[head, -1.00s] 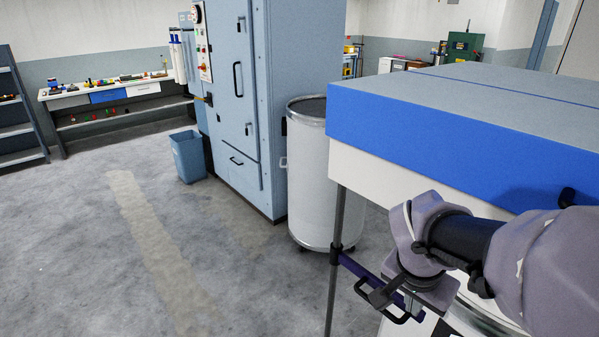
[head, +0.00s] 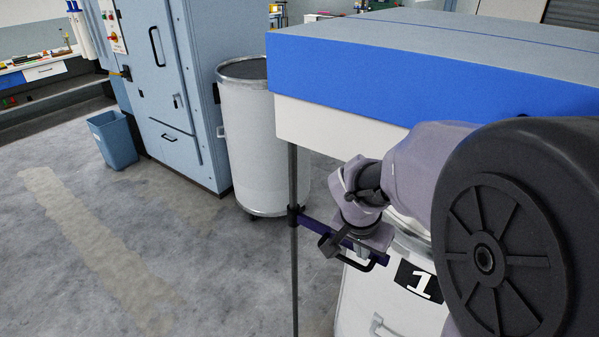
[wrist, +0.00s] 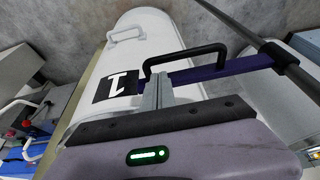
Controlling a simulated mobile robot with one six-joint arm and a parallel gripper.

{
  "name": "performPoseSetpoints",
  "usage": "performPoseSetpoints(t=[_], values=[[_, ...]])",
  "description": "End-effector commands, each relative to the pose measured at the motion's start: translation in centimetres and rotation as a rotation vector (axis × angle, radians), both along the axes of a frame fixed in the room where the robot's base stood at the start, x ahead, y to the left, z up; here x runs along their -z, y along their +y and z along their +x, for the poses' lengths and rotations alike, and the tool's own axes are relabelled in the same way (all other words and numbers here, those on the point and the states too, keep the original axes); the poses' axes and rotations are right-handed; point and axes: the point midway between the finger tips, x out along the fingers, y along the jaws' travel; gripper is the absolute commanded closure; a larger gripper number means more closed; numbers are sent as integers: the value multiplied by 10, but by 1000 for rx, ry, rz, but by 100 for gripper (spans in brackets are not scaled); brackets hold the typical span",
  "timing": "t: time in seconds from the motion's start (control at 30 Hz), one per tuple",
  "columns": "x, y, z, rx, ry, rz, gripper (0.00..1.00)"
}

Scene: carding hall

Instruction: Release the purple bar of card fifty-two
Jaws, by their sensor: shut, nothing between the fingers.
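The purple bar (head: 316,228) runs from a thin dark post (head: 293,180) under the blue-and-white machine cover (head: 400,75). A black handle (head: 366,266) sits on the bar. In the wrist view the bar (wrist: 225,69) reaches the post at upper right, and the handle (wrist: 185,55) arches above it. My gripper (wrist: 156,92) is shut and empty, its fingertips beside the handle and overlapping the bar's left part in the picture. I cannot tell whether they touch. In the head view my wrist partly hides the bar's right part. No card number fifty-two shows.
A white can (head: 395,300) marked 1 stands below the bar and also shows in the wrist view (wrist: 150,25). A tall white can (head: 262,135) stands behind the post. A blue cabinet (head: 165,90) and bin (head: 112,140) are farther left. The left floor is clear.

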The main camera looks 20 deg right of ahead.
Motion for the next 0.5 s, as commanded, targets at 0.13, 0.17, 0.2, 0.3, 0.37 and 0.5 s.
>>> performPoseSetpoints(t=[0.13, 0.17, 0.2, 0.3, 0.37, 0.5], values=[[21, -5, 4, -1, 1, -1, 100], [23, -6, 5, 0, 1, 0, 100], [25, -7, 5, 0, 1, -1, 100], [27, -8, 6, 0, 0, 0, 100], [27, -8, 6, 0, -1, 0, 100], [27, -8, 6, 0, -1, 0, 100]])
